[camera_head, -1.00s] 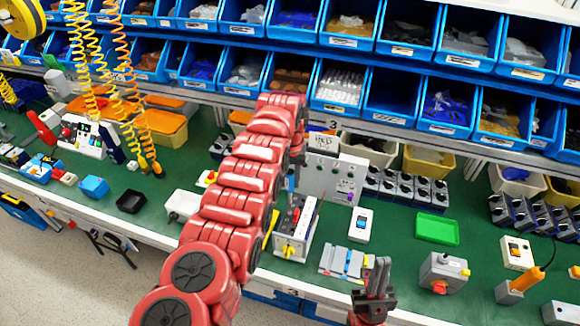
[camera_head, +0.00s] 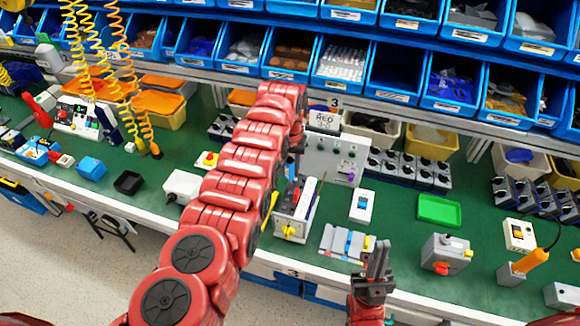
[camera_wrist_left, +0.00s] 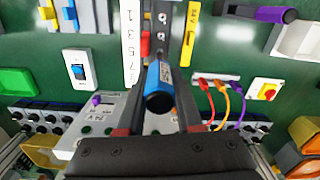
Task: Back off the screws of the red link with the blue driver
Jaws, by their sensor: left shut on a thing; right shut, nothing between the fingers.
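The blue driver (camera_wrist_left: 158,90) is between the fingers of my left gripper (camera_wrist_left: 157,75) in the left wrist view, its rounded end toward the camera. The red link (camera_wrist_left: 145,44) is a small red piece on the dark terminal strip beside a white numbered strip, just beyond the driver. Its screws and the driver's tip are hidden or too small to make out. In the head view the terminal device (camera_head: 295,212) stands below the end of my left arm, which largely hides that gripper. My right gripper (camera_head: 375,268) is shut and empty near the bench's front edge.
A grey panel (camera_head: 345,155) with a card reading "RED" stands behind the device. A blue rocker switch (camera_head: 362,206), a grey-blue block (camera_head: 347,242), a green tray (camera_head: 439,211) and a grey box with a red knob (camera_head: 445,254) are to the right. Blue bins line the back.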

